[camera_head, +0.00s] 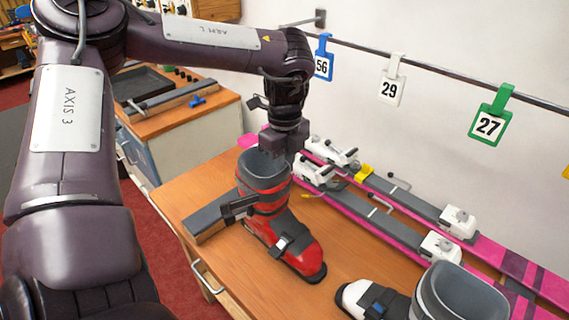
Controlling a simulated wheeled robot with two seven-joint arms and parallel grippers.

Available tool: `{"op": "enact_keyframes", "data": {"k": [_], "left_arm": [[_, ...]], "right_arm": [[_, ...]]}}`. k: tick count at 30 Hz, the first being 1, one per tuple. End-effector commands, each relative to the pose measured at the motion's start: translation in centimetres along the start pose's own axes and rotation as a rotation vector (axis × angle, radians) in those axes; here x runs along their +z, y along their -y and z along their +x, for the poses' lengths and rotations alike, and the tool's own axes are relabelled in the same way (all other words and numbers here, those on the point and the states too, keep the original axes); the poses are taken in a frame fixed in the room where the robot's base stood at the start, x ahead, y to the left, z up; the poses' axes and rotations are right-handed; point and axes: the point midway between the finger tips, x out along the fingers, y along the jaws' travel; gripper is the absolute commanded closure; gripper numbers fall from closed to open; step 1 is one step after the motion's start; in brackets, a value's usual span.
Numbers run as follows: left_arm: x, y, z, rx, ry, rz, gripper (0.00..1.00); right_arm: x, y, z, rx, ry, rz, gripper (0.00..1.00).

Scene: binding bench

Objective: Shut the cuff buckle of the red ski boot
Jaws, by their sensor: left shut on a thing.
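The red ski boot (264,185) stands upright on the wooden bench, toe toward the lower right, with a grey liner at its open top. Its dark cuff buckle (239,208) sticks out to the left from the front of the cuff, its lever standing away from the shell. A lower buckle (290,243) lies across the instep. My left gripper (281,150) points down at the right rim of the red boot's cuff and is shut on it; the fingertips are partly hidden. My right gripper is not in view.
A white-and-grey boot (459,295) stands at the bottom right. Pink skis (345,208) with white bindings lie along the wall. A grey bar (207,219) lies left of the red boot. Numbered tags (489,127) hang from a rail. Bare bench (345,258) shows between the boots.

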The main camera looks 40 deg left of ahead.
Motion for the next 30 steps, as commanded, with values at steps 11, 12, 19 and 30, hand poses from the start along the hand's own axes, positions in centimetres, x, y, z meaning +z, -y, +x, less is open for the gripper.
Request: {"op": "enact_keyframes", "data": {"k": [11, 12, 19, 30], "left_arm": [[-0.02, 0.30, -0.11, -0.011, 0.001, 0.002, 1.00], [-0.02, 0.30, -0.11, -0.011, 0.001, 0.002, 1.00], [-0.02, 0.32, -0.12, -0.012, 0.001, 0.002, 1.00], [-0.02, 0.34, -0.14, -0.013, 0.001, 0.003, 1.00]], "right_arm": [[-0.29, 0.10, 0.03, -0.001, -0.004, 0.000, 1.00], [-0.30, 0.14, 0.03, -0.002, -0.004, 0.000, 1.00], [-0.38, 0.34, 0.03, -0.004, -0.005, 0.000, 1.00], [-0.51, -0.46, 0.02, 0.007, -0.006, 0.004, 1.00]]}}
